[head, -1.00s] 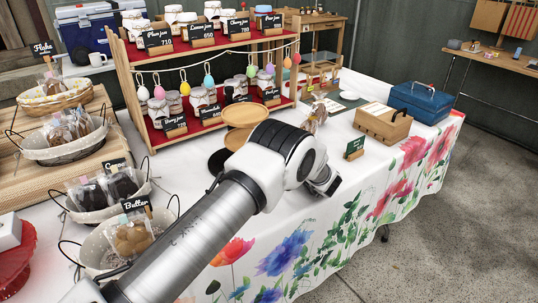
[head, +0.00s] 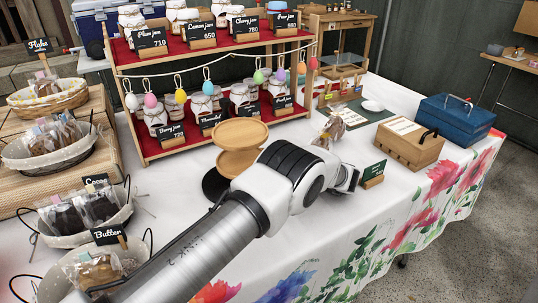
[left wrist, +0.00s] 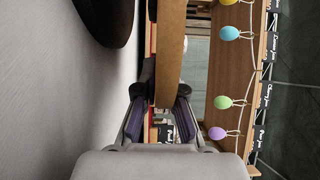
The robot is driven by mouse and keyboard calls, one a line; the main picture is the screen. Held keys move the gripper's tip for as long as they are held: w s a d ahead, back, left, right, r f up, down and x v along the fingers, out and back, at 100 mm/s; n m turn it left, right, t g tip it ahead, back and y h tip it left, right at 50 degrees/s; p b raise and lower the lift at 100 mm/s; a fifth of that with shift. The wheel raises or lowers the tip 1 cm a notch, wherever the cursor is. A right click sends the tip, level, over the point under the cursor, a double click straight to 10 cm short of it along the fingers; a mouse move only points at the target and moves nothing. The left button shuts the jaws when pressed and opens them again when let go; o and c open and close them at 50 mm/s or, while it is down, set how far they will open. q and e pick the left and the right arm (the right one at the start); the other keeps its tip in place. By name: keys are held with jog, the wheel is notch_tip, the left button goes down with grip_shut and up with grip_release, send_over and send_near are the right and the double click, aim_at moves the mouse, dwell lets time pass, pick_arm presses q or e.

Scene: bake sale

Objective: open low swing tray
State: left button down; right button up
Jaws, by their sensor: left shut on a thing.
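A stand with round wooden trays is on the white-clothed table. Its upper tray (head: 240,132) sits above a low tray (head: 236,162), and a black round base (head: 213,186) shows below. My left arm crosses in front, and its wrist hides the gripper's fingertips in the head view. In the left wrist view my left gripper (left wrist: 162,95) is shut on a wooden tray edge (left wrist: 170,50), seen edge-on; it looks like the low tray. The black base also shows there (left wrist: 105,15). My right gripper is not in view.
A two-tier jam rack (head: 140,110) with hanging coloured eggs stands behind. Baskets of bagged sweets are at left. A small green sign (head: 373,174), a wooden box (head: 410,146) and a blue cash box (head: 455,121) are at right. Clear tablecloth lies at front right.

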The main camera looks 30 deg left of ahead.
pick_arm(q)
jog(key=c, duration=1.3)
grip_release()
jog(key=shift+a, duration=0.15)
jog(key=d, duration=1.2)
